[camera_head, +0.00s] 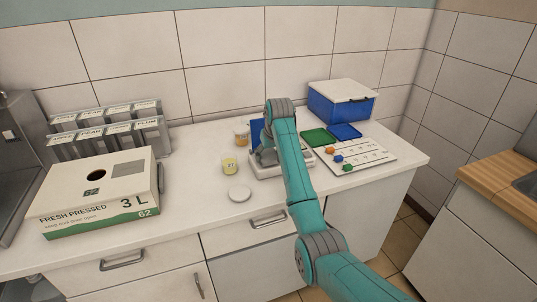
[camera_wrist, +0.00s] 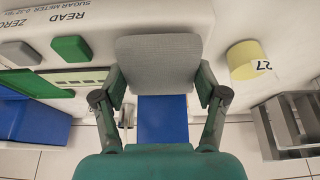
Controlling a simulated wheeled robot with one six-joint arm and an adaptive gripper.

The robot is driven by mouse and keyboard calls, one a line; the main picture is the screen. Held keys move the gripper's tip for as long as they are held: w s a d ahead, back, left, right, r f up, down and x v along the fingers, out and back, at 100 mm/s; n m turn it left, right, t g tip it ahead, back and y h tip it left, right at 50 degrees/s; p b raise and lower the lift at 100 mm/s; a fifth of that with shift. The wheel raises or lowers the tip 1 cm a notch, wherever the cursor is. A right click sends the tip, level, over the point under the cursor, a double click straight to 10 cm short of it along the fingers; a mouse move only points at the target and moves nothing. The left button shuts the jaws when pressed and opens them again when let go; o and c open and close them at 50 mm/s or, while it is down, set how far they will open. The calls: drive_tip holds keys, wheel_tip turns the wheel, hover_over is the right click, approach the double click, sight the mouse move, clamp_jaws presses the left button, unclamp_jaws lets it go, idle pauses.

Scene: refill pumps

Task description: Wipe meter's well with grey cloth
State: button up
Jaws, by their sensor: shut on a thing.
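The white sugar meter (camera_head: 294,171) stands on the counter, mostly behind my arm. In the wrist view its white body (camera_wrist: 100,22) carries "READ" and "ZERO" lettering, with a green button (camera_wrist: 70,48) and a grey one (camera_wrist: 20,53). My gripper (camera_wrist: 160,82) is shut on the grey cloth (camera_wrist: 158,62), a flat pad held between both fingers. My gripper (camera_head: 266,156) is over the meter in the head view. The meter's well is not visible; I cannot tell whether the cloth touches it.
A blue box (camera_head: 340,104), trays and a white board (camera_head: 365,157) are right; a carton (camera_head: 95,196) is left.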

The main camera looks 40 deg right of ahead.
sight(269, 155)
drive_tip(key=shift+f, duration=0.35)
idle(0.4)
drive_tip(key=shift+s+a, duration=0.15)
drive_tip(key=shift+s, duration=0.45)
idle(0.4)
drive_tip(key=shift+w, duration=0.7)
drive_tip(key=shift+s, duration=0.7)
drive_tip(key=shift+w, duration=0.6)
drive_tip(key=shift+r, duration=0.1)
drive_tip(key=shift+r, duration=3.9)
